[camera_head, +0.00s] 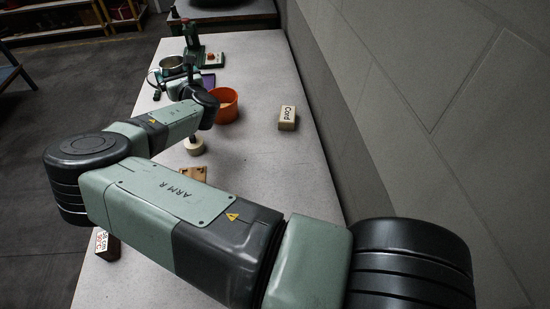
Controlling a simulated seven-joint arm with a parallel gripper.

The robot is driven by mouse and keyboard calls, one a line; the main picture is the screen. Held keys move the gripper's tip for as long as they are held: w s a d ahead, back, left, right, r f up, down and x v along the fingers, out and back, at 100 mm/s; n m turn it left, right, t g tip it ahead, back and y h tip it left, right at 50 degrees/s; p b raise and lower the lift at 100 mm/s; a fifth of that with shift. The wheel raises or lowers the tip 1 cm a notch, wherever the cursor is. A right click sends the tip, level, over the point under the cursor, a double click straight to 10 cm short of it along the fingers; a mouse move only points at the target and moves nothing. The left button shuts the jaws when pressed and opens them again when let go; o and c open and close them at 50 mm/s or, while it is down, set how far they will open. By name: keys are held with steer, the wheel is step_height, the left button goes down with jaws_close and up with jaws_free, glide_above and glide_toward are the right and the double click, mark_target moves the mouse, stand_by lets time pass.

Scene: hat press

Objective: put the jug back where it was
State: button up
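A metallic round vessel (171,62), which may be the jug, is at the far left of the table beside a green upright device. A dark loop beside it could be its handle or a cable; I cannot tell. My arm reaches from the lower right across the table towards the far end. My gripper (159,86) is near this vessel, small and partly hidden by my wrist. I cannot tell whether its fingers are open or shut, or whether it touches the vessel.
The green device (191,38) stands at the far end by a pale base plate (213,59). An orange bucket (227,106) stands right of my wrist. A block marked "Cord" (287,117) lies near the wall. A pale knob-like piece (194,146) and a labelled block (107,246) are nearer.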

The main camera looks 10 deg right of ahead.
steer(key=s+d+m+t+h, duration=0.1)
steer(key=s+d+m+h, duration=0.4)
steer(key=s+d, duration=0.65)
steer(key=s+d+m+t+h, duration=0.1)
steer(key=s+d+m+h, duration=0.4)
steer(key=d, duration=1.1)
steer(key=f, duration=0.4)
steer(key=f+n+h, duration=0.1)
steer(key=f, duration=0.4)
steer(key=f+n, duration=0.1)
steer(key=f, duration=0.4)
steer(key=shift+s+f+h, duration=0.25)
steer(key=shift+h, duration=0.05)
steer(key=o, duration=1.1)
steer(key=shift+f, duration=0.15)
steer(key=s, duration=0.4)
steer(key=s+a, duration=0.1)
steer(key=s, duration=0.3)
steer(key=s+a, duration=0.1)
steer(key=s, duration=0.2)
steer(key=shift+s+a, duration=0.2)
steer(key=shift+s, duration=0.2)
